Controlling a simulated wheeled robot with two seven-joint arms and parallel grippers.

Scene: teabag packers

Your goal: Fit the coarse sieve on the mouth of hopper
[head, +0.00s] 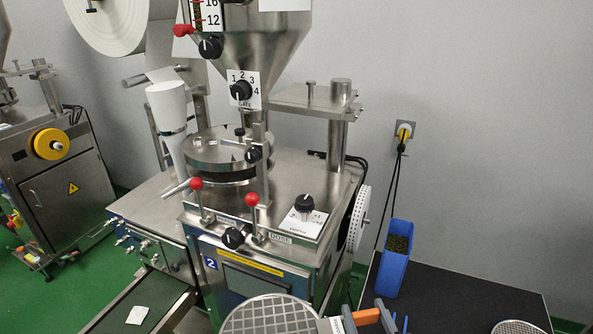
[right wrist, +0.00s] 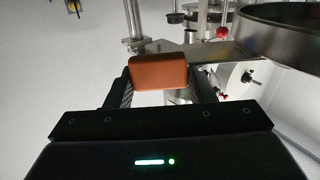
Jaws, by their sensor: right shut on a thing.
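The coarse sieve (head: 268,316), a round steel ring with a visible open mesh and an orange handle, is at the bottom of the head view, partly cut off. My right gripper (head: 367,317) is shut on its orange handle, which also shows between the fingers in the right wrist view (right wrist: 158,72). The sieve's ring (right wrist: 290,40) is at the upper right there. The steel hopper (head: 262,45) is a cone at the top of the head view, above the packing machine. Its mouth is cut off by the frame. The sieve is apart from the hopper's visible cone. My left gripper is out of view.
A second round mesh sieve (head: 517,327) is on the dark table (head: 455,290) at the right. A blue scoop of dark tea (head: 396,262) stands on that table. The machine's post and plate (head: 318,100) rise beside the hopper. A paper roll (head: 110,22) hangs to the left.

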